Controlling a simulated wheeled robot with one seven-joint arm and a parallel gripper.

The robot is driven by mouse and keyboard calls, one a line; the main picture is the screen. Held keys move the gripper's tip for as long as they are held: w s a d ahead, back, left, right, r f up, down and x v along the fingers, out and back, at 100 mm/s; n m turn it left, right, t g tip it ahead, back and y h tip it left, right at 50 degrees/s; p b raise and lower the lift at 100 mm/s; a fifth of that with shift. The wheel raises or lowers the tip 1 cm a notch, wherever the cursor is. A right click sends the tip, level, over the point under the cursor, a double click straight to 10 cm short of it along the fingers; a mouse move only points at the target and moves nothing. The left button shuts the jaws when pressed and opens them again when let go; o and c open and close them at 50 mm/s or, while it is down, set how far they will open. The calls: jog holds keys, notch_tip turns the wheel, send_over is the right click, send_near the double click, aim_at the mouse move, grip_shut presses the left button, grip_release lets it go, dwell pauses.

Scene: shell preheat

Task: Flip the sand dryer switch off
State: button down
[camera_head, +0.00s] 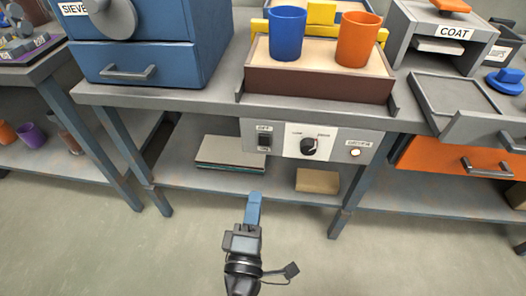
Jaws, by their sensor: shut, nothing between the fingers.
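The control panel (282,146) is a pale plate fixed under the front edge of the workbench. At its left is a dark rocker switch (264,141) with a small label above that seems to read OFF; which way it is tipped is too small to tell. A black round knob (308,146) sits in the panel's middle, and a small pale button or lamp (354,153) at its right. My gripper (255,196) is shut and empty, with blue fingers pointing toward the bench.
A brown sand-topped box (318,84) holding a blue cup (287,34) and an orange cup (358,40) stands above the panel. A blue drawer cabinet (150,50) is left, a grey tray (455,92) right. Bench legs flank the lower shelf (225,178). The floor in front is clear.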

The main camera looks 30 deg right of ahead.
aim_at(265, 138)
jog(key=shift+w+a+r, duration=0.1)
dwell(0.3)
jog(key=x, duration=1.4)
jog(key=shift+r+b, duration=0.1)
jog(key=shift+b, duration=0.25)
jog(key=shift+w, duration=0.1)
jog(key=shift+w+d+r, duration=0.1)
jog(key=shift+d+r, duration=0.15)
jog(key=shift+d, duration=0.05)
